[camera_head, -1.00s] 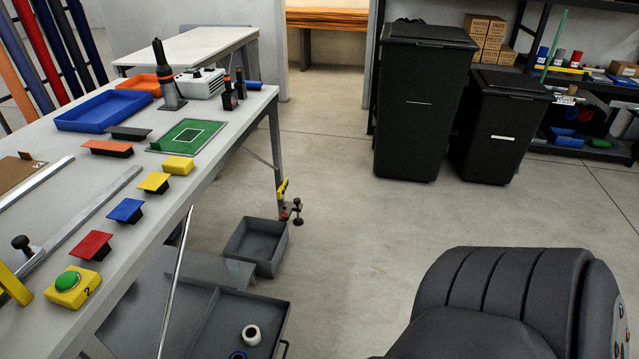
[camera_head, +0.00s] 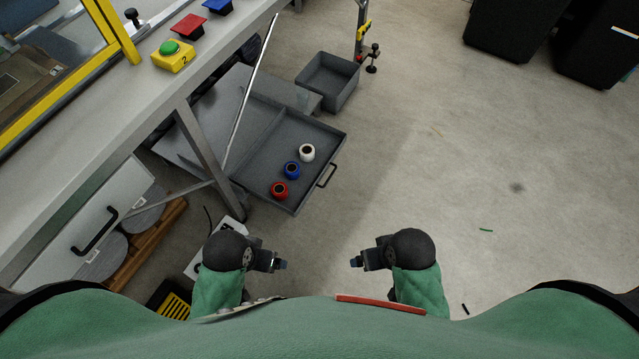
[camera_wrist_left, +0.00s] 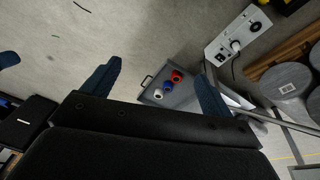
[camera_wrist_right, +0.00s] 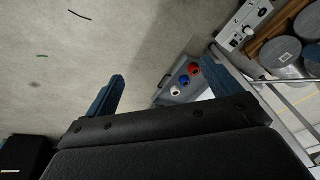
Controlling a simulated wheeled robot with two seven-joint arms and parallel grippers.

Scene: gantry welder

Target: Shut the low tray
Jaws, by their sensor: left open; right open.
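The low tray (camera_head: 270,155) is a grey drawer, pulled out from under the workbench, low near the floor. A black handle (camera_head: 327,176) is on its front edge. White (camera_head: 307,152), blue (camera_head: 292,170) and red (camera_head: 279,190) rolls sit inside it. The tray also shows small in the left wrist view (camera_wrist_left: 184,98) and the right wrist view (camera_wrist_right: 187,96). My left gripper (camera_head: 283,265) is open and empty, apart from the tray and nearer my body. My right gripper (camera_head: 354,262) is open and empty, to the right, also apart from the tray.
The workbench (camera_head: 110,105) with its leg (camera_head: 202,150) stands at the left. A grey bin (camera_head: 335,85) is on the floor behind the tray. A white cabinet door (camera_head: 100,225) is at lower left. The floor (camera_head: 440,160) to the right is mostly clear.

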